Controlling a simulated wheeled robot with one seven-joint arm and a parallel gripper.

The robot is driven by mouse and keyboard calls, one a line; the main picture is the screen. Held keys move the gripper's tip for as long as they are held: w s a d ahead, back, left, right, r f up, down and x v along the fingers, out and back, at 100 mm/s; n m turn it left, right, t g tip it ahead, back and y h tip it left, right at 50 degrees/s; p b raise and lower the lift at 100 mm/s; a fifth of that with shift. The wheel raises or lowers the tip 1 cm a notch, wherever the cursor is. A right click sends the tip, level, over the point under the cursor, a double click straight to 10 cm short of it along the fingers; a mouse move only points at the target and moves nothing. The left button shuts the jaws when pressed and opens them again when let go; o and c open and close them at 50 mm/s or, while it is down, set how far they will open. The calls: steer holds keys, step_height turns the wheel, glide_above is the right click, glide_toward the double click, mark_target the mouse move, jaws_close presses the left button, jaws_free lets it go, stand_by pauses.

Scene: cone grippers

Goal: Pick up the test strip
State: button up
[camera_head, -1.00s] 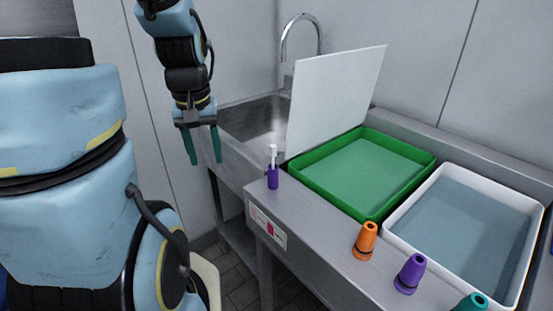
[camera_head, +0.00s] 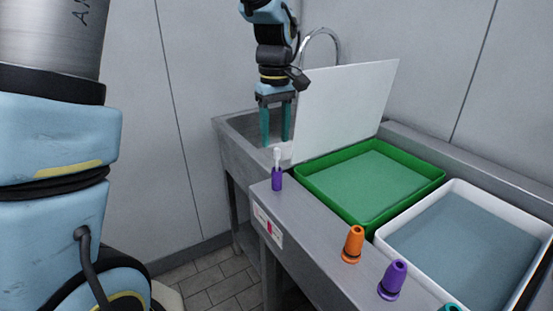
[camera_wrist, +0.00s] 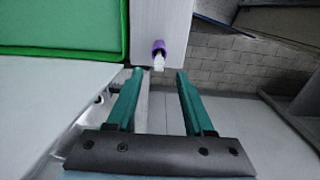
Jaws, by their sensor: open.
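The test strip (camera_head: 277,158) is a small white piece standing upright in a purple holder (camera_head: 277,179) at the left end of the steel counter. In the wrist view the strip (camera_wrist: 158,64) shows from above, with the purple holder (camera_wrist: 158,47) under it, ahead of the fingertips and between their lines. My gripper (camera_head: 276,143) has two teal fingers pointing down. It is open and empty, over the sink side behind the strip in the head view. The fingers also show in the wrist view (camera_wrist: 160,72), apart from the strip.
A white upright panel (camera_head: 345,105) stands right of my gripper. A green tray (camera_head: 325,197) and a white tray (camera_head: 455,265) lie on the counter. Orange (camera_head: 352,244) and purple (camera_head: 392,279) cones stand at the front edge. The sink (camera_head: 240,135) is at the left.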

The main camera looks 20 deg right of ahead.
mark_target(277, 148)
steer(key=shift+s+d+f+p, duration=0.1)
steer(key=shift+f+p, duration=0.4)
steer(key=shift+f, duration=0.9)
steer(key=shift+s+d+f+p, duration=0.1)
steer(key=shift+f+p, duration=0.4)
steer(key=shift+f, duration=0.85)
steer(key=shift+c, duration=0.4)
jaws_close()
